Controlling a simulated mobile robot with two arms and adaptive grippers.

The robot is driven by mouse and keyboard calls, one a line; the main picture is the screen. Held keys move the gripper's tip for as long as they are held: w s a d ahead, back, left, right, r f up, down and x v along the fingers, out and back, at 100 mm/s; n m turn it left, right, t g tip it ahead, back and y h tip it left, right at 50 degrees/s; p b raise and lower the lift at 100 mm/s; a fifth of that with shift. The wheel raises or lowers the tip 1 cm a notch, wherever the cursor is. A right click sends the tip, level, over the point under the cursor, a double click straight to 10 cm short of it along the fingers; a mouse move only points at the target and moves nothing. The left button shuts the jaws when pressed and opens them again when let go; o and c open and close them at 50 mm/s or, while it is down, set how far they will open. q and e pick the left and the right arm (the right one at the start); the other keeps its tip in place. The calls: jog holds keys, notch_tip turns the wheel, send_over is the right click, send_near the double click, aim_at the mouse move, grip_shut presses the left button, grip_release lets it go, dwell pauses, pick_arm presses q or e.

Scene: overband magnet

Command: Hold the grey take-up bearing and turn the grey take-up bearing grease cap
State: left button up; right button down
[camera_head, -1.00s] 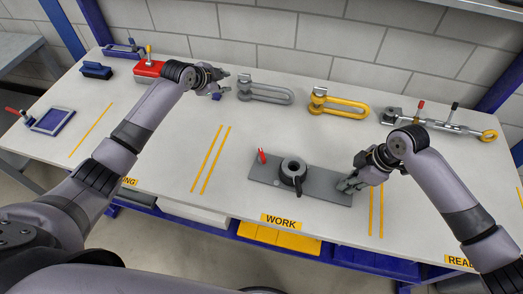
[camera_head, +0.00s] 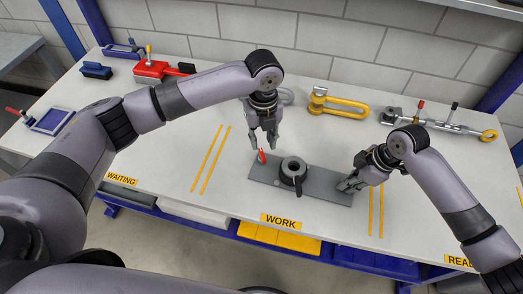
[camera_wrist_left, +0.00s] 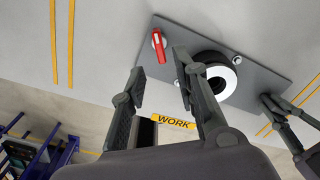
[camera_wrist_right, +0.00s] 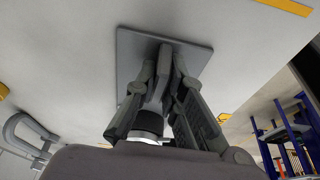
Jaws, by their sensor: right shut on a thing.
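The grey take-up bearing is a flat plate (camera_head: 325,190) with a dark round housing (camera_head: 292,170), lying on the table behind the WORK label. A red grease cap with a lever (camera_head: 262,157) stands at the plate's left end; it also shows in the left wrist view (camera_wrist_left: 159,43). My left gripper (camera_head: 263,143) is open and empty, fingers pointing down, just above and behind the red cap in the head view.
A grey shackle (camera_head: 287,96), partly hidden by my left arm, and a yellow shackle (camera_head: 340,105) lie at the back. A turnbuckle (camera_head: 440,122) lies at the back right. Red and blue tools (camera_head: 150,70) are at the back left.

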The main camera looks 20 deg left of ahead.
aim_at(263, 155)
pick_arm(q)
jog(key=shift+f, duration=4)
grip_shut()
